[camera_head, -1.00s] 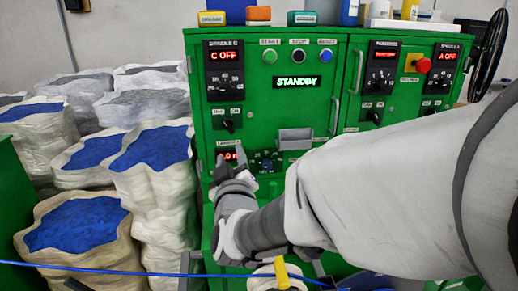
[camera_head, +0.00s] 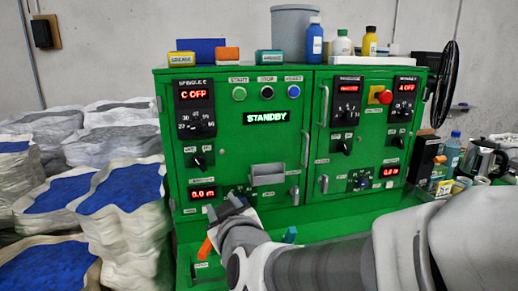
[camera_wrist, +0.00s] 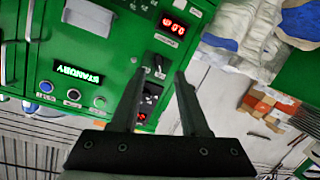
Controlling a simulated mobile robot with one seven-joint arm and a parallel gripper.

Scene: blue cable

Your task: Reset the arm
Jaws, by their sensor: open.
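My arm reaches in from the lower right of the head view. My gripper (camera_head: 226,209) is in front of the lower left part of the green cabinet (camera_head: 230,150), below the red "0.0 m" display. In the wrist view, my gripper (camera_wrist: 160,76) shows two dark fingers standing apart with nothing between them. The cabinet also shows there, turned over, with its lit STANDBY display (camera_wrist: 78,74) at the left. I cannot tell from these views how far the fingertips are from the panel.
White sacks with blue contents (camera_head: 115,190) stand at the left. Bottles (camera_head: 315,40) and small boxes stand on top of the cabinet. A kettle (camera_head: 485,158) and more bottles are at the right. An orange-handled thing (camera_head: 206,249) is beside my gripper.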

